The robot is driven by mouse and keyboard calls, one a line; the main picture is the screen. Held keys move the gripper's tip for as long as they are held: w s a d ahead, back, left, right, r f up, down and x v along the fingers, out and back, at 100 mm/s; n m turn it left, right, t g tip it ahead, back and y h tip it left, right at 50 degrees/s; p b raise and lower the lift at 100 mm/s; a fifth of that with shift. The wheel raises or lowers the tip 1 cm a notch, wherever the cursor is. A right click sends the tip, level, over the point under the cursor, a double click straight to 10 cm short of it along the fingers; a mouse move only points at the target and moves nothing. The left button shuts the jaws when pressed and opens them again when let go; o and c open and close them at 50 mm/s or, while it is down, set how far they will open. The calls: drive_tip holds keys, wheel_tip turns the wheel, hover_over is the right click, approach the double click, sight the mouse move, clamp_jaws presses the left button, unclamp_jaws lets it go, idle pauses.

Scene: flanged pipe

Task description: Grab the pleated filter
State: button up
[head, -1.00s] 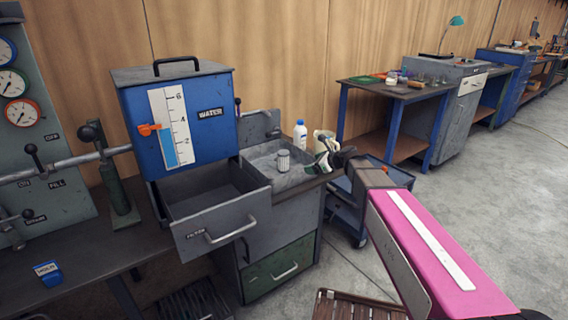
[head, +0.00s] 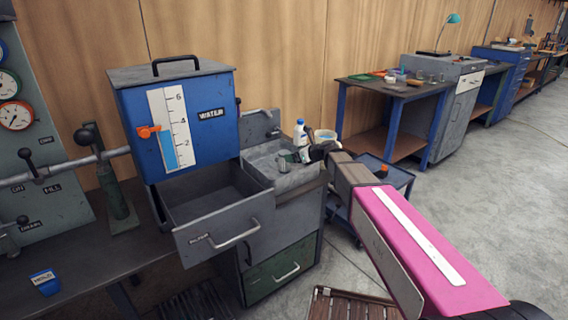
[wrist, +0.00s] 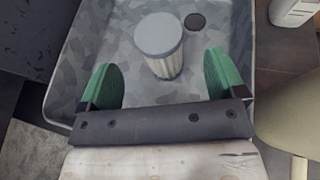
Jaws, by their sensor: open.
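The pleated filter (head: 284,163) is a small pale ribbed cylinder with a grey top, standing upright in the grey metal sink (head: 262,165). In the wrist view the filter (wrist: 160,50) stands ahead of my gripper (wrist: 160,68), in line with the gap between its two green fingers. The fingers are wide apart, and no contact with the filter shows. In the head view my gripper (head: 303,155) is just right of the filter, partly hidden by my wrist.
The sink has raised walls and a dark drain hole (wrist: 195,21) beside the filter. An open drawer (head: 215,215) juts out at the left, below the blue water tank (head: 205,125).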

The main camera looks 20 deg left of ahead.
sight(284, 162)
drive_tip(key=shift+f+x, duration=0.15)
drive_tip(key=shift+x, duration=1.6)
drive_tip(key=shift+f+x, duration=0.15)
drive_tip(key=shift+x, duration=1.55)
drive_tip(key=shift+s+d, duration=0.1)
drive_tip(key=c, duration=1.1)
drive_tip(key=shift+c, duration=0.2)
drive_tip(key=shift+r, duration=0.1)
